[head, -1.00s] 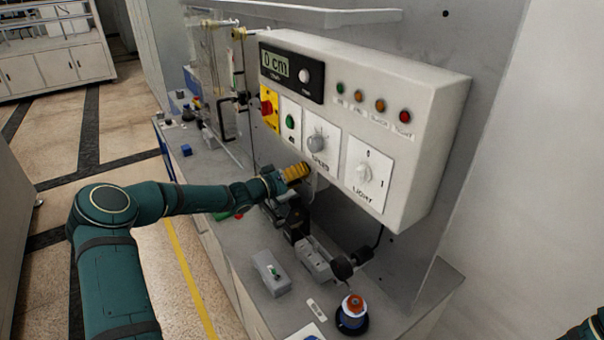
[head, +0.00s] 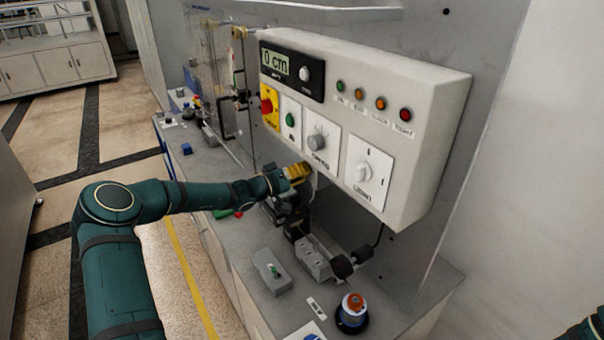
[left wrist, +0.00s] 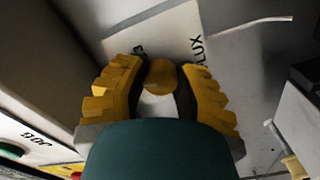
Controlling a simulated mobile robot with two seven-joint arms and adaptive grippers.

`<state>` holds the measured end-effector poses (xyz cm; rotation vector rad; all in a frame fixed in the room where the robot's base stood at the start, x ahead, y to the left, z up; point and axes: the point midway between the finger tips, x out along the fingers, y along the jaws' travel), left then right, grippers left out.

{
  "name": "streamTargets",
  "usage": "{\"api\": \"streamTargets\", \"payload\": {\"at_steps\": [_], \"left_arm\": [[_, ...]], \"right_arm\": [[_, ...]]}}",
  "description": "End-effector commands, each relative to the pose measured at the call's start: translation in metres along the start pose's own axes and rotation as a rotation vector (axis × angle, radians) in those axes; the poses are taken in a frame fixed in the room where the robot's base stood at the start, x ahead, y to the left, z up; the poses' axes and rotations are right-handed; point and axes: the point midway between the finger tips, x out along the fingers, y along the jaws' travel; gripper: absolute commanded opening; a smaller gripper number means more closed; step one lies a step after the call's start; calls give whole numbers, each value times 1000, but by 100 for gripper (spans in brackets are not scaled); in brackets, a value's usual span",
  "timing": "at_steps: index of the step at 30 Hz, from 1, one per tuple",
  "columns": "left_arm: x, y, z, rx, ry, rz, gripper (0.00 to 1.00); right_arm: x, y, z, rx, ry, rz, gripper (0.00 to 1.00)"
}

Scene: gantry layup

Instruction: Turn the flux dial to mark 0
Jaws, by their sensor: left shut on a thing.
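In the left wrist view, the flux dial's tan round knob (left wrist: 161,74) stands on a white plate (left wrist: 150,35) with letters reading "LUX" in view. The yellow fingers of my left gripper (left wrist: 160,90) are on both sides of the knob and shut on it. The dial's pointer and most of its marks are hidden, so I cannot read its setting. In the head view my left gripper (head: 296,172) is below the left part of the control box and covers the dial. Only a bit of my right arm shows at the bottom right corner; its gripper is out of view.
The control box (head: 440,140) above carries a grey knob (head: 317,142), a light switch (head: 364,173), a red button (head: 266,106) and a display (head: 275,64) reading 0 cm. A grey switch box (head: 272,272) and a spool (head: 353,310) stand on the bench below.

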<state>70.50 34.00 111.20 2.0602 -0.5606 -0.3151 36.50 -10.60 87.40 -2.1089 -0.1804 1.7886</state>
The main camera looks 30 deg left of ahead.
Motion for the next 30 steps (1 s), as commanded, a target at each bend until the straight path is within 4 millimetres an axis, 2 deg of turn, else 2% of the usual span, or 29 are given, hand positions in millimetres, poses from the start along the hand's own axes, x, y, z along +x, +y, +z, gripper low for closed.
{"api": "streamTargets", "payload": {"at_steps": [5, 15, 30], "left_arm": [[0, 0, 0, -90, 1, 1, 0], [0, -1, 0, -390, 0, 2, 0], [0, -1, 0, -866, 1, 1, 0]], "right_arm": [[7, 2, 1, 0, 0, 1, 0], [19, 6, 2, 0, 0, 4, 0], [22, 7, 3, 0, 0, 5, 0]]}}
